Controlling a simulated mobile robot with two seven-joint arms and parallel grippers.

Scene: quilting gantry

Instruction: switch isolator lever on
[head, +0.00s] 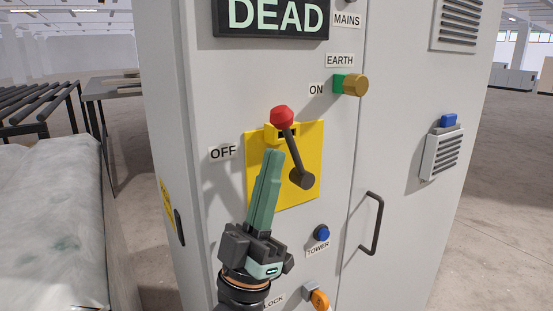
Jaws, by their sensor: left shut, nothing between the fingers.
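The isolator lever is a dark bar with a red knob (282,116) at its upper end and a dark round hub (302,180) at its lower right. It sits on a yellow plate (311,139) on the grey cabinet front. The lever leans up and slightly left; the OFF label (223,152) is to the left of the plate and the ON label (316,90) above it to the right. My left gripper (274,152) is shut and empty. Its green fingertips are just below the knob in the picture; I cannot tell whether they touch the lever. My right gripper is not in view.
A sign reading DEAD (271,15) is at the top. A brass knob (355,85) is by the EARTH label. A blue button (321,232), an orange part (320,299) and a door handle (373,223) are lower down. A covered bed (55,230) stands left.

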